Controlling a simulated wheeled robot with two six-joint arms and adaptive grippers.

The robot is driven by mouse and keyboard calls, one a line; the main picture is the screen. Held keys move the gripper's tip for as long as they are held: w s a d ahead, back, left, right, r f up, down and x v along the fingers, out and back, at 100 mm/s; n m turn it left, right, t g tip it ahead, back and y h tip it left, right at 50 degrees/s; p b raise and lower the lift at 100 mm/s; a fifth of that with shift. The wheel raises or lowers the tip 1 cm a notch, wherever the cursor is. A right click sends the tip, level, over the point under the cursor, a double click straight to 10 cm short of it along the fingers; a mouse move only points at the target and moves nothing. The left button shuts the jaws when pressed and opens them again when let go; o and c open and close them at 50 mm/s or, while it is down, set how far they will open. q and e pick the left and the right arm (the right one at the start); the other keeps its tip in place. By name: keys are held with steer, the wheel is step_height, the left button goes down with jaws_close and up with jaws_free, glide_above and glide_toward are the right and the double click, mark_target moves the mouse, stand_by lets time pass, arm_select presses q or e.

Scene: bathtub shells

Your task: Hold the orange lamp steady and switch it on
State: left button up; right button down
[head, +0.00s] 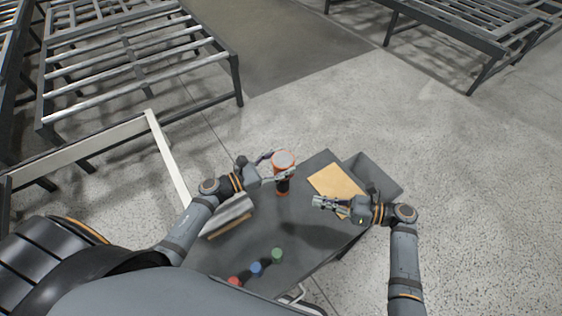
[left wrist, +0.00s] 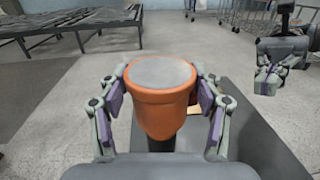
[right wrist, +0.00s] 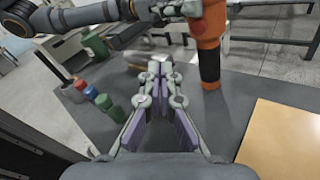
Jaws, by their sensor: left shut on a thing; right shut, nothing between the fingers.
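The orange lamp (head: 283,161) stands upright at the far edge of the dark table, with an orange head, pale round top and black lower body. My left gripper (head: 278,172) is shut on the lamp, its fingers on either side of the head; the lamp fills the middle of the left wrist view (left wrist: 160,105). It also shows at the top of the right wrist view (right wrist: 208,60). My right gripper (head: 318,202) is shut and empty, to the right of the lamp and apart from it.
The dark table (head: 310,235) carries a tan board (head: 335,181) at right and red (head: 234,281), blue (head: 257,269) and green (head: 277,255) cylinders near the front. A grey bin (head: 375,172) adjoins the right side. Metal roller racks (head: 130,60) stand behind on the floor.

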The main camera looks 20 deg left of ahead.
steer(key=w+a+m, duration=0.3)
steer(key=w+a, duration=0.1)
steer(key=a, duration=0.3)
steer(key=shift+a+g, duration=0.2)
steer(key=shift+g, duration=0.2)
steer(key=shift+w, duration=0.1)
stand_by(1.4)
steer(key=shift+w+a, duration=0.2)
steer(key=shift+a, duration=0.3)
stand_by(0.4)
steer(key=shift+s+d, duration=0.25)
steer(key=shift+d, duration=0.25)
steer(key=s+d, duration=0.3)
steer(key=d, duration=0.2)
